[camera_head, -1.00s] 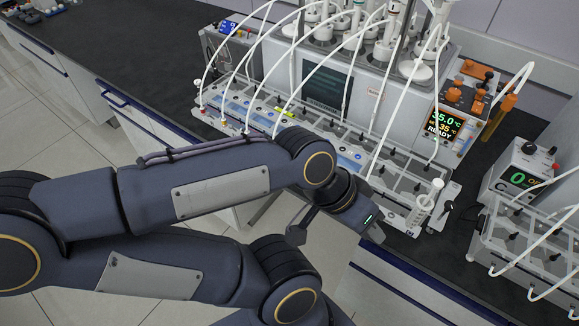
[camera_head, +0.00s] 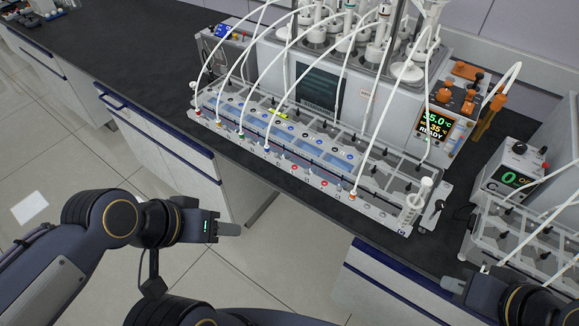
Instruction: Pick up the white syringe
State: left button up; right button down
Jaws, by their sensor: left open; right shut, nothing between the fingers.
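The white syringe (camera_head: 414,204) stands upright, slightly tilted in the picture, at the right front end of the long white rack (camera_head: 300,158). Its round plunger top points up. Neither gripper touches it. My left gripper (camera_head: 228,228) is open and empty, over the floor in front of the bench, well to the left of the syringe; its two fingers overlap in this view. My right gripper (camera_head: 452,284) is shut and empty at the lower right, nearer to me than the syringe and below it in the picture.
White tubes arch from the reactor unit (camera_head: 320,88) down to the rack. A second rack (camera_head: 515,235) and a small box with a green display (camera_head: 512,178) stand at the right. The dark bench top (camera_head: 150,55) is mostly clear at the left. Open floor lies before it.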

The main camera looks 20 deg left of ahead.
aim_at(409, 211)
jog(key=i+j, duration=0.1)
jog(key=i+j+z, duration=0.15)
jog(key=j+z, duration=0.15)
jog(key=i+j+z, duration=0.1)
jog(key=j+z, duration=0.15)
jog(key=j, duration=0.2)
jog(key=i+j+z, duration=0.1)
jog(key=j+z, duration=0.3)
jog(key=z, duration=0.95)
